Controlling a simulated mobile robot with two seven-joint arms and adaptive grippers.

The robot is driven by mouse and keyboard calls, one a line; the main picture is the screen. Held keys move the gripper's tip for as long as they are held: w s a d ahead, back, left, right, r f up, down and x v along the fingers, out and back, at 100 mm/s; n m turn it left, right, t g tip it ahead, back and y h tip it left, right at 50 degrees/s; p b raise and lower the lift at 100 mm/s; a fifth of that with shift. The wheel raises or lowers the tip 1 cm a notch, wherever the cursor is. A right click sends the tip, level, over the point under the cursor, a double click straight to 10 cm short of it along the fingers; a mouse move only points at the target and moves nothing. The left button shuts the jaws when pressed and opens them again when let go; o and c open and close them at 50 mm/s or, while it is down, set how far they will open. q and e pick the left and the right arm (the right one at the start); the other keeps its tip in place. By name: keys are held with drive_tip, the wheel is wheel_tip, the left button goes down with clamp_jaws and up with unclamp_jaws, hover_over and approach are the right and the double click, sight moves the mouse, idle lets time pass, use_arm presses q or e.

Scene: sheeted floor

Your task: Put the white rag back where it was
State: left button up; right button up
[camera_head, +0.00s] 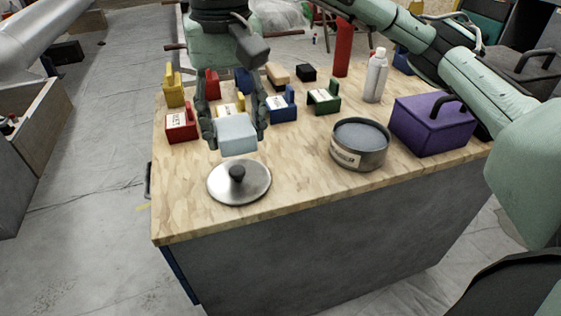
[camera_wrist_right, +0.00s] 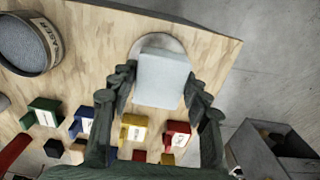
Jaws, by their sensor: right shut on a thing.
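The white rag (camera_head: 237,135) is a pale, folded block in the head view. My right gripper (camera_head: 236,127) is shut on it, with a dark finger on each side. It holds the rag over the wooden tabletop, behind the round metal lid (camera_head: 256,186) with its dark knob. In the right wrist view the rag (camera_wrist_right: 162,80) sits between the fingers and covers most of the lid (camera_wrist_right: 153,40). The height of the rag above the table is hard to tell. My left gripper is not in view.
Red (camera_head: 181,126), yellow (camera_head: 174,94), blue (camera_head: 281,111) and green (camera_head: 323,103) labelled holders stand behind and around the gripper. A round tub (camera_head: 372,160), a white bottle (camera_head: 376,77) and a purple box (camera_head: 430,128) stand to the right. The front left tabletop is clear.

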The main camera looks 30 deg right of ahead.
drive_tip(key=shift+d, duration=0.1)
hover_over(298, 170)
wheel_tip(298, 170, down, 7)
drive_tip(key=shift+r+b, duration=0.15)
drive_tip(key=shift+b, duration=0.15)
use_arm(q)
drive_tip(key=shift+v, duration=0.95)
use_arm(e)
drive_tip(key=shift+f, duration=2.05)
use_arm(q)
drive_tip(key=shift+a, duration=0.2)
use_arm(e)
drive_tip(key=shift+f, duration=0.15)
drive_tip(key=o, duration=1)
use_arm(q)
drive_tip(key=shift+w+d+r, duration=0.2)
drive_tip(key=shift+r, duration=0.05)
